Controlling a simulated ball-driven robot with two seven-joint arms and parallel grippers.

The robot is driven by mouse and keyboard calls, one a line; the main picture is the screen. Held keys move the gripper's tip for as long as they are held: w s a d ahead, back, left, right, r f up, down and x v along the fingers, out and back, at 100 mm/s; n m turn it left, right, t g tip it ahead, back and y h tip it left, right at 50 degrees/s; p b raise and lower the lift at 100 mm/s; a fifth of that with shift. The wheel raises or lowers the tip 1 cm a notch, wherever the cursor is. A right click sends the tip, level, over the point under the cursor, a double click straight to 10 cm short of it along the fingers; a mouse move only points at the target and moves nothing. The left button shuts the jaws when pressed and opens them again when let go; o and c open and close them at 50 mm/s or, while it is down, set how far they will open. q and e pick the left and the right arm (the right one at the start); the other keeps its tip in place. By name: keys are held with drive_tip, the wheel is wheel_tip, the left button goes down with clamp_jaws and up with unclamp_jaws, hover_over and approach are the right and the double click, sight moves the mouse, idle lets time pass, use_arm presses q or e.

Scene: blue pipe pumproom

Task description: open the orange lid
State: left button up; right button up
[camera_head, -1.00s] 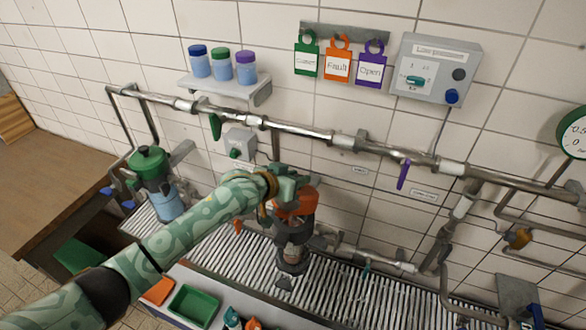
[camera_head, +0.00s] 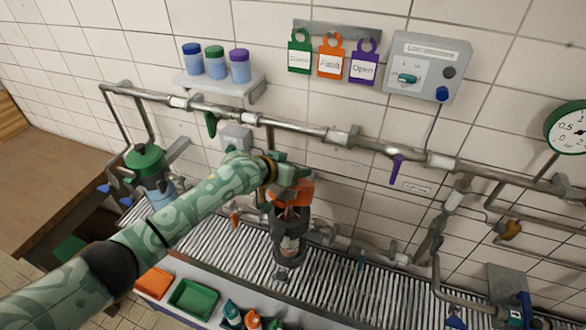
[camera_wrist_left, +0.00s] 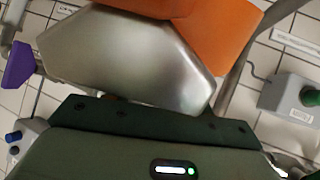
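The orange lid (camera_head: 297,193) sits at the top of a dark canister (camera_head: 289,240) on the ribbed bench, partly hidden by my left gripper. It looks tilted, with orange also showing just below it inside the canister's top; I cannot tell how far it is open. My left gripper (camera_head: 287,175) is at the lid's upper side, its fingertips hidden. Whether the fingers grip the lid cannot be seen. My right gripper is not in view.
A metal pipe (camera_head: 310,130) with a purple handle (camera_head: 396,168) runs along the wall behind. A green-lidded canister (camera_head: 146,162) stands left. Green (camera_head: 193,299) and orange (camera_head: 154,283) trays lie in front.

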use_arm(q)
drive_tip(key=shift+s+a+r, duration=0.25)
drive_tip(key=shift+s+r, duration=0.05)
drive_tip(key=shift+s, duration=0.1)
drive_tip(key=v, duration=1.5)
drive_tip(key=shift+p, duration=0.3)
